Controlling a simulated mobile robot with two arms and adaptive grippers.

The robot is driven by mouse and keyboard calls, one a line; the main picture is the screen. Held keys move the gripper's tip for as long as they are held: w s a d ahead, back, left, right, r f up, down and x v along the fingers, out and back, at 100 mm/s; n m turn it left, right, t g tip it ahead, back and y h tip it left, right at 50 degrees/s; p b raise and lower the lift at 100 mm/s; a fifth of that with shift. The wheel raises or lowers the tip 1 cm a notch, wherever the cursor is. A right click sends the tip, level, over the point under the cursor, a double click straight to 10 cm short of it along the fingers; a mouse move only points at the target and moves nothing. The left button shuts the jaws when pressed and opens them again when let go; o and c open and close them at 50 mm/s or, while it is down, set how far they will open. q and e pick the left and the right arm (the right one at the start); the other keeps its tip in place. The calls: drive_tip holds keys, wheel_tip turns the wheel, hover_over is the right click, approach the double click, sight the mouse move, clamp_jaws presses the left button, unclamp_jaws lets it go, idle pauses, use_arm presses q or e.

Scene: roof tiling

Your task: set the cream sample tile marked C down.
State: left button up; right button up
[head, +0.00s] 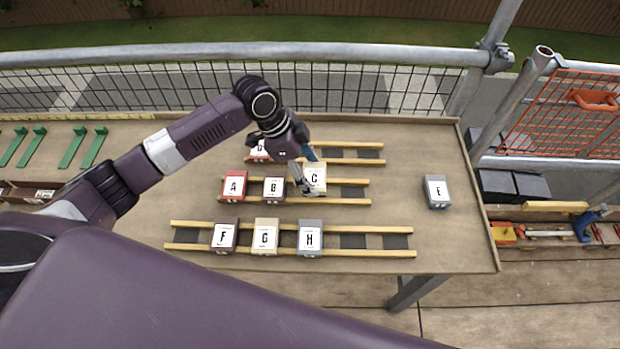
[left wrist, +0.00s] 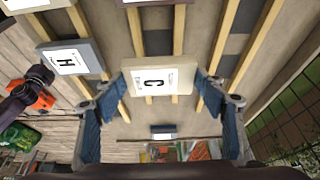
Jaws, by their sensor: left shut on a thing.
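The cream tile marked C (head: 316,174) is at the middle rack (head: 355,201), to the right of tile B (head: 274,189). My left gripper (head: 303,180) comes down over it and covers part of it. In the left wrist view tile C (left wrist: 158,80) sits between the blue fingertips, label facing the camera, with the gripper shut on it. The rack's wooden rails run behind it. I cannot tell whether its underside touches them. My right gripper does not show clearly in either view.
Red tile A (head: 235,185) stands left of B. Tiles F (head: 225,236), G (head: 265,237) and H (head: 310,238) fill the left of the near rack. A tile (head: 259,152) sits on the far rack. Tile E (head: 437,191) stands alone on the right; the table around it is clear.

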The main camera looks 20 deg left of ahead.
sight(306, 175)
use_arm(q)
wheel_tip(306, 175, down, 4)
drive_tip(key=shift+r, duration=0.1)
drive_tip(key=shift+f, duration=0.5)
drive_tip(key=o, duration=1.3)
drive_tip(key=shift+c, duration=0.2)
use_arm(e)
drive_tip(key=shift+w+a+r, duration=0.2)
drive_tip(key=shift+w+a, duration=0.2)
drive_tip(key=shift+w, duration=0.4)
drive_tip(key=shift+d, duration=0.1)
